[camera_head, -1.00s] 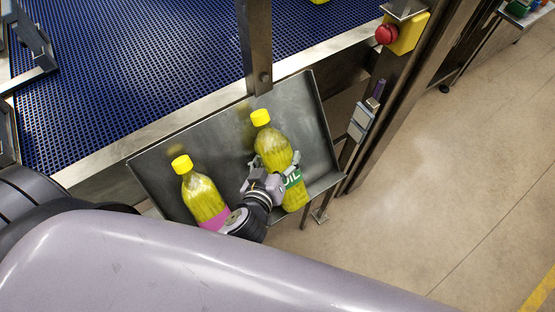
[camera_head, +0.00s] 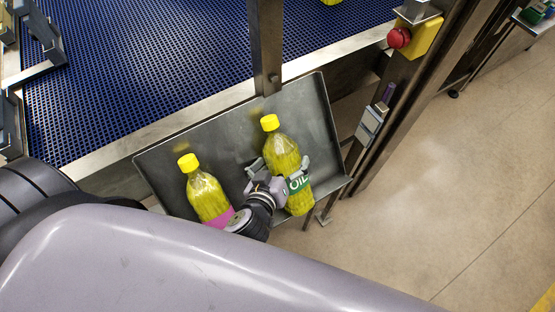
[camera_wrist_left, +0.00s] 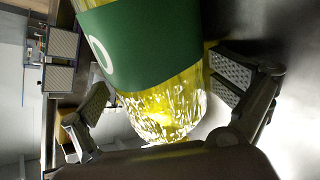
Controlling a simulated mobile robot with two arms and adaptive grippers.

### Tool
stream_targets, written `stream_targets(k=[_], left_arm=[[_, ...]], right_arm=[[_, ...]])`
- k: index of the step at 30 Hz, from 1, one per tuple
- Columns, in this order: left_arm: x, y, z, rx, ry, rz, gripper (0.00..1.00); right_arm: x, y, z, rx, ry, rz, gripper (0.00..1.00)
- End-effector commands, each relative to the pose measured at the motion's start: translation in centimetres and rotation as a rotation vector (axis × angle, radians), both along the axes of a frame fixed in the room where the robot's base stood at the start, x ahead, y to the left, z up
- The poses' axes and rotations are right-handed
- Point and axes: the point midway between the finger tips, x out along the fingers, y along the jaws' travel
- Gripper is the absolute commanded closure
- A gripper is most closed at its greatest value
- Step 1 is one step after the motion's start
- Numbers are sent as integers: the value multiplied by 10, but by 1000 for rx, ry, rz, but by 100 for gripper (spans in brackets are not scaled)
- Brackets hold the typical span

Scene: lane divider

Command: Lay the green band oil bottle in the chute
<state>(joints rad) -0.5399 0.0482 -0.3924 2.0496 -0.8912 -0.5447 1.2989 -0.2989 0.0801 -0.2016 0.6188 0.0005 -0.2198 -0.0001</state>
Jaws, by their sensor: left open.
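The green band oil bottle (camera_head: 282,152), yellow with a yellow cap, lies in the grey metal chute (camera_head: 220,148), cap end up the slope. Its green band shows "OIL", partly covered by a finger. My left gripper (camera_head: 279,174) is open, with its fingers on either side of this bottle near the band. In the left wrist view the bottle's base (camera_wrist_left: 165,112) is between the two spread finger pads; the left pad is clearly apart from it, and whether the right one touches I cannot tell. My right gripper is not in view.
A yellow bottle with a pink band (camera_head: 206,192) lies in the chute to the left, close to my left wrist. A blue mesh conveyor (camera_head: 150,70) runs behind. A metal post (camera_head: 266,50) stands at the chute's back edge. A red button (camera_head: 399,38) is at the right.

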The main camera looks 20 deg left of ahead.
Motion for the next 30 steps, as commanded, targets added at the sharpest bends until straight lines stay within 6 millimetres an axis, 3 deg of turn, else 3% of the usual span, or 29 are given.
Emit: stream_targets(k=[18, 30], left_arm=[[-90, -2, 42, -3, -1, 3, 5], [-107, -3, 51, -2, -5, 1, 5]], right_arm=[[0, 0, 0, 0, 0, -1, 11], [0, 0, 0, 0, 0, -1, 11]])
